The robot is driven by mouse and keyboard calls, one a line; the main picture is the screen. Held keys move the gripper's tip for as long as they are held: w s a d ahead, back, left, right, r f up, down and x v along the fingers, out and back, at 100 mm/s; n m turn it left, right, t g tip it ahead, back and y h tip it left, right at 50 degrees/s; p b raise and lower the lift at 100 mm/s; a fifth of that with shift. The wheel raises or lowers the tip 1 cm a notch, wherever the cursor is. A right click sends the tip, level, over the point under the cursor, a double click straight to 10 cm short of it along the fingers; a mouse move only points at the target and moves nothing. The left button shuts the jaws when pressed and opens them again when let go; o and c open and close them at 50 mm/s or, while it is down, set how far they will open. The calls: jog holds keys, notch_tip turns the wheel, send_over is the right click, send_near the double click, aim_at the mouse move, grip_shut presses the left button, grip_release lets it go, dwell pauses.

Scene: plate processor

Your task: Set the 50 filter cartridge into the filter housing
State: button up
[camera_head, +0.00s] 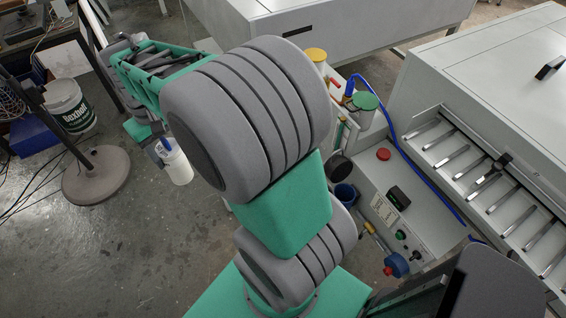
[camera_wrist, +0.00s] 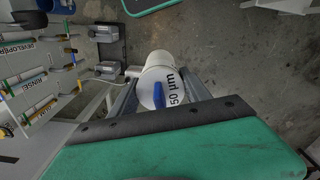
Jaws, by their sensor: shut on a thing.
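The 50 filter cartridge is a white cylinder with a blue handle and "50 µm" on its end face; it shows in the wrist view (camera_wrist: 158,72). In the head view the cartridge (camera_head: 179,168) hangs above the floor at the left, partly hidden by my gripper. My gripper (camera_head: 163,147) is shut on it, with a finger on each side in the wrist view (camera_wrist: 160,97). A dark blue open cup (camera_head: 345,194) stands beside the machine at the right, well away from the cartridge. I cannot tell whether this cup is the filter housing.
The grey plate processor (camera_head: 490,110) fills the right side, with a red button (camera_head: 383,154) on its panel. A green-lidded container (camera_head: 365,101) and a blue hose (camera_head: 412,160) are by it. A white bucket (camera_head: 70,107) and round stand base (camera_head: 95,176) are left. Floor is open between.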

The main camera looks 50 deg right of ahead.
jog(key=s+d+f+m+b, duration=0.2)
jog(key=s+d+f+b, duration=0.25)
jog(key=d+f, duration=0.55)
jog(key=s+d+f+m+b, duration=0.2)
jog(key=s+d+f+b, duration=0.25)
jog(key=d, duration=0.85)
jog(key=s+d+f+n+b, duration=0.4)
jog(key=s+d+f+b, duration=0.2)
jog(key=s, duration=0.6)
jog(key=s+d+f+n+b, duration=0.5)
jog(key=s+d+f+b, duration=0.1)
jog(key=s+d+f, duration=0.5)
jog(key=shift+s+d+f+b, duration=0.2)
jog(key=shift+s+d+b, duration=0.1)
jog(key=shift+s+d, duration=0.4)
jog(key=shift+s, duration=0.15)
jog(key=shift+f, duration=0.1)
